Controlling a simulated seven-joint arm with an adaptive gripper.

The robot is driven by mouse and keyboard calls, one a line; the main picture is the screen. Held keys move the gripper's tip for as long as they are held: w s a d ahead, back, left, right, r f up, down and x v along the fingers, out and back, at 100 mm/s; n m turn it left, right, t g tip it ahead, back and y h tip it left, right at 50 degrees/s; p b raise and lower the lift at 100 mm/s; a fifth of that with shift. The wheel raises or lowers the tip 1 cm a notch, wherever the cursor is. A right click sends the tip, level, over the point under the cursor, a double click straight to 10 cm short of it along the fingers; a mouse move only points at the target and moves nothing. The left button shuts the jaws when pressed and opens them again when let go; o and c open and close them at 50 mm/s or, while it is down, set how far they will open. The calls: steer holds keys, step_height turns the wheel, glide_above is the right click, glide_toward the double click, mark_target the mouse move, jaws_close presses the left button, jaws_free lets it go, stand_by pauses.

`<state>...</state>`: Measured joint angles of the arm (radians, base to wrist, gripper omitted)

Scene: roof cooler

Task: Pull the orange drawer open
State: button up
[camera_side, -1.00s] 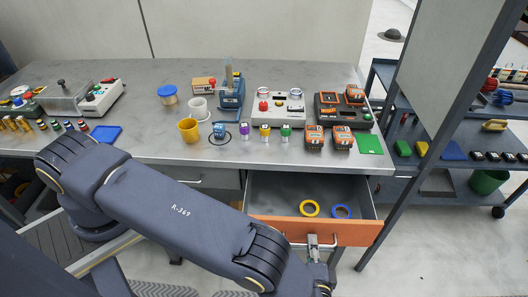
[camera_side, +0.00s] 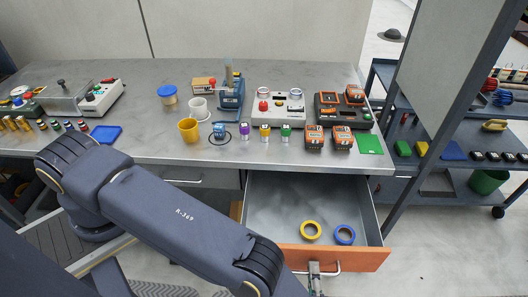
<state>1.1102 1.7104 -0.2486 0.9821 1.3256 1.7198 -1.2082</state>
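The orange drawer (camera_side: 362,258) stands well out from under the right part of the workbench, and its grey inside shows. Its metal handle (camera_side: 335,268) is on the front face. A yellow ring (camera_side: 310,231) and a blue ring (camera_side: 344,235) lie inside near the front. My gripper (camera_side: 314,268) is at the handle on the drawer front, at the bottom of the picture. Only a small part of it shows, and I cannot tell whether its fingers are closed on the handle.
The grey workbench (camera_side: 150,148) above holds a yellow cup (camera_side: 189,130), small bottles, orange devices and a green pad (camera_side: 369,144). A closed grey drawer (camera_side: 190,178) is to the left. A dark post (camera_side: 420,150) stands to the right. Floor is clear right of the drawer.

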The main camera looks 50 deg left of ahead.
steer(key=o, duration=0.4)
steer(key=shift+o, duration=0.2)
steer(key=v, duration=0.7)
steer(key=shift+s, duration=0.2)
steer(key=shift+d, duration=0.15)
